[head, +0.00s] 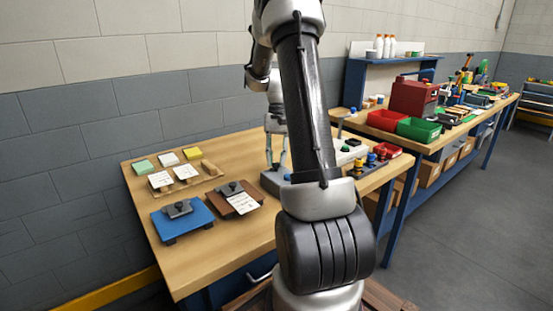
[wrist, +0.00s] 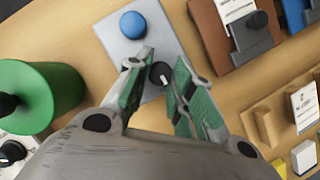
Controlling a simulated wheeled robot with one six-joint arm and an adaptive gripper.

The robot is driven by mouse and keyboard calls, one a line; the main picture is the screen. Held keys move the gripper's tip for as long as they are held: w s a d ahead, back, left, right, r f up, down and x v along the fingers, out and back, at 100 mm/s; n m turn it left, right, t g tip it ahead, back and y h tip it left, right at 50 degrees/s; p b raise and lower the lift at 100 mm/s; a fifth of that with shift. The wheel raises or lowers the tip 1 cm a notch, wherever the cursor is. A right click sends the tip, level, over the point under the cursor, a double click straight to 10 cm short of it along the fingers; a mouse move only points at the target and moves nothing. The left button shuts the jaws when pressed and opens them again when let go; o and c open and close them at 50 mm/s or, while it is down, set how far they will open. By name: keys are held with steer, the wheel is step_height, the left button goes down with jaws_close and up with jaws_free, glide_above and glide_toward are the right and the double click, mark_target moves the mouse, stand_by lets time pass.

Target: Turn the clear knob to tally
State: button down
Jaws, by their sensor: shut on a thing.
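A small black knob (wrist: 160,75) with a pale mark sits on a light grey panel (wrist: 118,28), beside a round blue button (wrist: 133,25), in the wrist view. My gripper (wrist: 161,69) has its green-padded fingers on either side of the knob and is shut on it. In the head view my gripper (head: 276,166) reaches down to the grey box (head: 269,184) on the wooden table. My arm hides part of that box there. No lettering for clear or tally can be read.
A green cylinder (wrist: 48,92) with a black top stands left of the panel in the wrist view. A brown board (wrist: 212,38) with a dark clip lies at its right. In the head view a blue clip board (head: 183,219) and paper pads (head: 168,159) lie on the table's left.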

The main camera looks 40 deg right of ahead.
steer(key=c, duration=1.2)
jaws_free()
steer(key=shift+r, duration=0.1)
steer(key=v, duration=1.2)
